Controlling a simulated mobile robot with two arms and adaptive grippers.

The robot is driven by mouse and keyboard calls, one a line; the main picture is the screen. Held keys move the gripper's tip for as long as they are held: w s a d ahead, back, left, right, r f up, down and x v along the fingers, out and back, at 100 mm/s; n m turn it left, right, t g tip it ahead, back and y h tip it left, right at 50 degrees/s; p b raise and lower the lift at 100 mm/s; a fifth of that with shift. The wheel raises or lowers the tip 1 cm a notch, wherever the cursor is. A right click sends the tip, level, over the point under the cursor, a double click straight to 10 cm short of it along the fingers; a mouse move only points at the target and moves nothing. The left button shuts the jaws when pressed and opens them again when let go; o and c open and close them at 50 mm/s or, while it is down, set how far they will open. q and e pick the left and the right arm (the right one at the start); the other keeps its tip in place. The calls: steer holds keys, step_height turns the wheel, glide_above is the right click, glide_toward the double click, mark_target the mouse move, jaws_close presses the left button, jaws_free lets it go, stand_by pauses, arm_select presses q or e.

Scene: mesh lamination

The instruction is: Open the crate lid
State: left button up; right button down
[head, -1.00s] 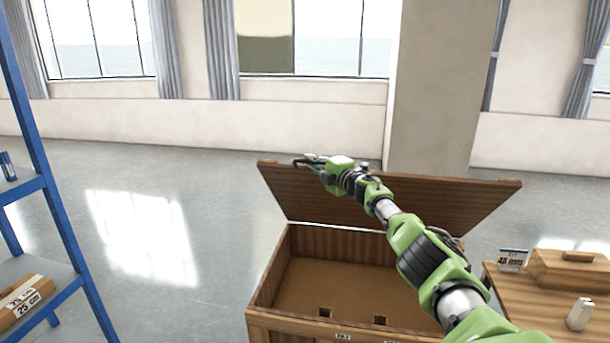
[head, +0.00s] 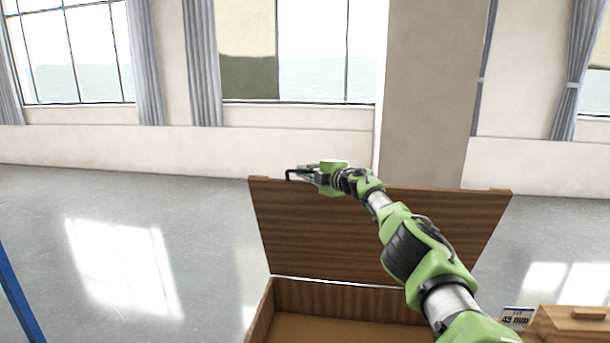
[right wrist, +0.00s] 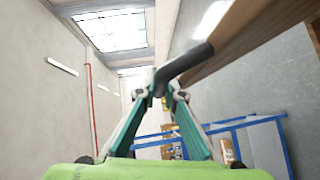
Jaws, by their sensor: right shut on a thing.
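The wooden crate (head: 340,298) stands low in the head view, with its front cut off by the picture's bottom edge. Its brown lid (head: 320,235) stands raised, near upright, along the crate's back edge. My right gripper (head: 297,174) is at the lid's top left corner. In the right wrist view its fingers (right wrist: 168,92) are shut on a dark bent handle (right wrist: 184,64), which reaches to the lid's edge (right wrist: 250,35). My right arm hides part of the lid's right side. My left gripper is not in view.
A wooden box (head: 570,320) and a "45 mm" sign (head: 516,318) are at the lower right. A blue shelf post (head: 18,300) is at the lower left. The grey floor (head: 190,215) left of the crate is clear. A pillar (head: 425,100) stands behind.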

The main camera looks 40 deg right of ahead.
steer(key=shift+w+d+r, duration=0.1)
steer(key=shift+d+r, duration=0.05)
steer(key=shift+r, duration=0.05)
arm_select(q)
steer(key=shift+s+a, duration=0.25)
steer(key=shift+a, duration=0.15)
arm_select(e)
steer(key=c, duration=2.1)
jaws_free()
steer(key=shift+c, duration=0.2)
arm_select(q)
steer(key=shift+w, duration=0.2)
arm_select(e)
steer(key=shift+s, duration=0.2)
steer(key=shift+s+d, duration=0.1)
steer(key=shift+s, duration=0.1)
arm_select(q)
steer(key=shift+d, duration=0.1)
arm_select(e)
steer(key=s+a+r, duration=0.1)
steer(key=s+r, duration=0.1)
steer(key=s, duration=0.9)
steer(key=shift+a, duration=0.15)
steer(key=shift+f, duration=0.1)
